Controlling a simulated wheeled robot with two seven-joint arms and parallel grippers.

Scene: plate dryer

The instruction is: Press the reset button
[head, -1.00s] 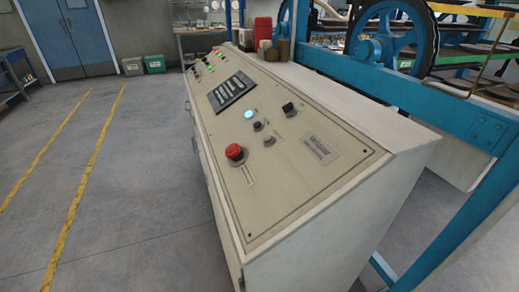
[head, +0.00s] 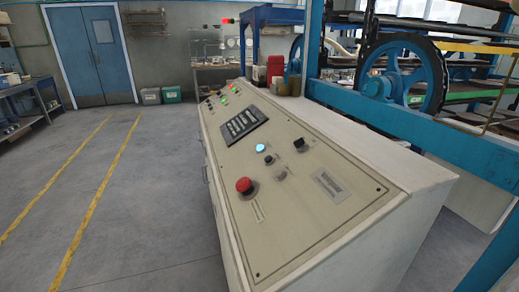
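The control console (head: 310,228) stands in the middle of the head view, with a sloped beige panel. A lit light-blue round button (head: 260,147) sits near the panel's middle. A red mushroom button (head: 244,185) is closer to me on the left side. Small dark knobs (head: 298,143) are beside the blue button. I cannot read the labels, so I cannot tell which one is the reset button. Neither of my grippers is in view.
A blue machine frame with a large wheel (head: 390,75) stands right of the console. Red and tan containers (head: 275,68) sit on the console's far end. The grey floor (head: 140,215) to the left is open, with yellow lines. Blue doors (head: 90,55) are at the back.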

